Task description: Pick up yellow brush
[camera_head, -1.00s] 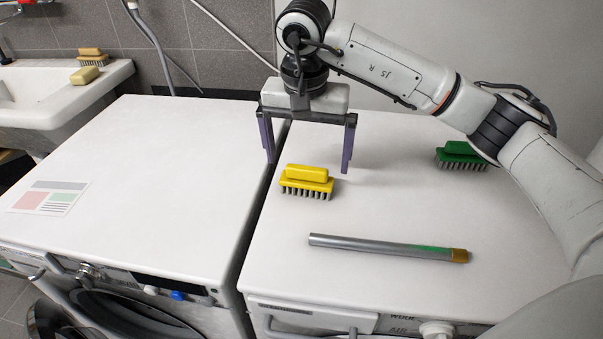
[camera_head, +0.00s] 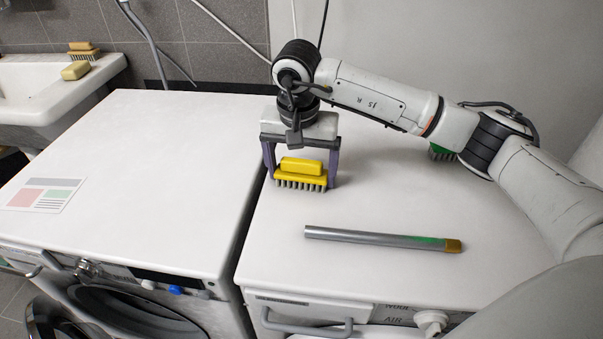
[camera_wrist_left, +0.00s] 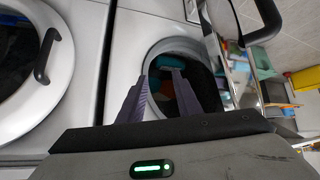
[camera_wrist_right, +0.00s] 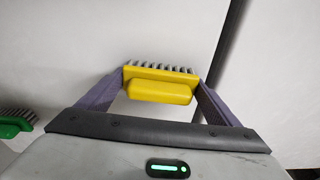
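The yellow brush (camera_head: 301,172) sits on the white top of the right-hand machine, bristles down. My right gripper (camera_head: 300,182) is lowered around it, with one finger at each end of the brush. In the right wrist view the brush (camera_wrist_right: 160,84) lies between the two fingers (camera_wrist_right: 162,82); small gaps seem to show at both ends, so the fingers are open. My left gripper (camera_wrist_left: 158,92) does not show in the head view. In the left wrist view its fingers are apart and empty, facing the front of a machine.
A grey tube (camera_head: 380,239) with a brown end lies in front of the brush. A green brush (camera_head: 441,153) is partly hidden behind my right arm. A sink (camera_head: 60,95) at the far left holds a brush and a yellow block. The left machine top (camera_head: 140,180) is mostly clear.

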